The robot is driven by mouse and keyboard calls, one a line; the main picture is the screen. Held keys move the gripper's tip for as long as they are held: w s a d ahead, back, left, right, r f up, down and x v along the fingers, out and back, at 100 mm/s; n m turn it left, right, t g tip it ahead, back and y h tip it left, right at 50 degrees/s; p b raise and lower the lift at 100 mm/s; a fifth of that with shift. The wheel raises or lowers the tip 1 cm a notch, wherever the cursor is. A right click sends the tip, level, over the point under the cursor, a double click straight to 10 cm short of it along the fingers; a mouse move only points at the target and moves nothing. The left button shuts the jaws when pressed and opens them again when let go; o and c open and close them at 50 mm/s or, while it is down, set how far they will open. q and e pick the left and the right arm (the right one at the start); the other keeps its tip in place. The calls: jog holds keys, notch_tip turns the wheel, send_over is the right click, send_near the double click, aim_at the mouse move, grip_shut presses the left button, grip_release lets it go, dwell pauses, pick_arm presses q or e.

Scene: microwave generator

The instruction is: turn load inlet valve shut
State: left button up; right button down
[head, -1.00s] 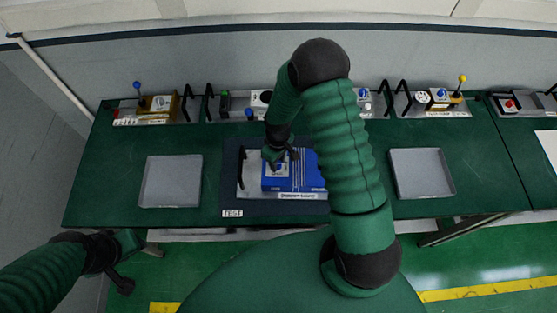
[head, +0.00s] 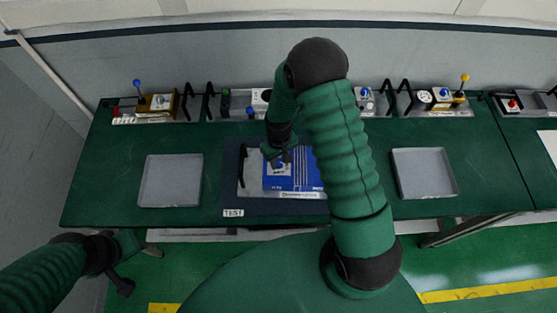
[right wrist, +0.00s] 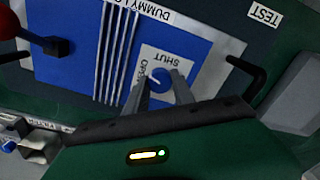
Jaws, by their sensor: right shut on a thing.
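The blue dummy load unit (head: 305,178) lies on a grey tray on the dark mat marked TEST. On its left part is a white plate (right wrist: 150,62) lettered OPEN and SHUT, with a small blue valve knob (right wrist: 158,77) on it. My right gripper (head: 279,164) reaches down onto this plate. In the right wrist view its two fingers (right wrist: 158,86) are shut on the knob, one on each side, partly hiding it and the OPEN lettering. My left gripper (head: 122,264) hangs at the lower left, off the bench and away from the unit; its jaws are unclear.
Empty grey trays stand on the bench to the left (head: 170,182) and right (head: 424,174). Several modules with knobs, levers and black handles line the back, including one with a blue-topped lever (head: 137,88). A black handle (right wrist: 248,75) rises beside the unit.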

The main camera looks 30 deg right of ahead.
jog(key=m+b, duration=0.1)
jog(key=m, duration=0.2)
jog(key=shift+m, duration=0.3)
jog(key=m, duration=0.3)
jog(key=shift+m, duration=0.3)
jog(key=m, duration=0.3)
jog(key=shift+m, duration=1.8)
jog(key=c, duration=1.1)
grip_release()
jog(key=shift+o, duration=0.2)
jog(key=shift+s+a, duration=0.1)
